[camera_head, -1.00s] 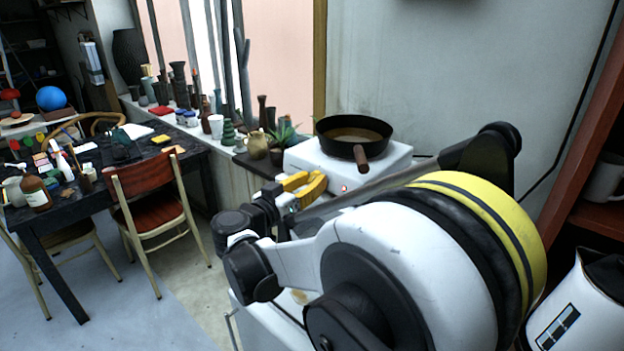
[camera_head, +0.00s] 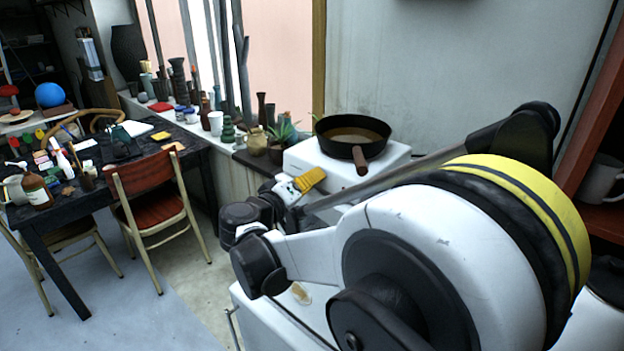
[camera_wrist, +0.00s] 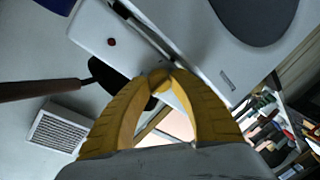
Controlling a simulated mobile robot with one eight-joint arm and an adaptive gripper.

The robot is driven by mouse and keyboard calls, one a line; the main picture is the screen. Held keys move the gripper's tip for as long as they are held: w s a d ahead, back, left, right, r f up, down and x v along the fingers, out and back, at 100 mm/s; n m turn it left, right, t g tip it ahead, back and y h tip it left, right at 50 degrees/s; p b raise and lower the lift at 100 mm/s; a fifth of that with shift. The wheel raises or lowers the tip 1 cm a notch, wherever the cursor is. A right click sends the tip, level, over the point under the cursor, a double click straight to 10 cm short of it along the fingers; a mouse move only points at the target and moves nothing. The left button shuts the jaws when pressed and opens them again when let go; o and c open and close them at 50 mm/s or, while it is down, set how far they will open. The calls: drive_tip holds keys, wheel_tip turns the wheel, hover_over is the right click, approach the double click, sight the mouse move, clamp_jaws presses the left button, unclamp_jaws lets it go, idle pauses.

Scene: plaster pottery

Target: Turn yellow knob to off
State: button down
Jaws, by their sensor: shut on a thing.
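My gripper (camera_head: 312,179) has yellow fingers and is at the front of the white stove (camera_head: 312,158) in the head view. In the wrist view, the fingertips (camera_wrist: 160,76) meet around a small yellow knob (camera_wrist: 161,84) on the stove's pale front. The fingers cover most of the knob, so its exact angle cannot be told. In the head view the knob is hidden behind my gripper. A small red spot (camera_wrist: 112,42) shows on the stove panel in the wrist view, apart from the fingers.
A black frying pan (camera_head: 352,150) with a brown handle stands on the stove, its handle sticking out towards the front. Potted plants and jars (camera_head: 257,143) line the sill to the left. A red-seated chair (camera_head: 147,177) and a cluttered table stand further left.

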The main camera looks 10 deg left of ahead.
drive_tip(key=shift+n, duration=0.3)
drive_tip(key=c, duration=1.1)
unclamp_jaws()
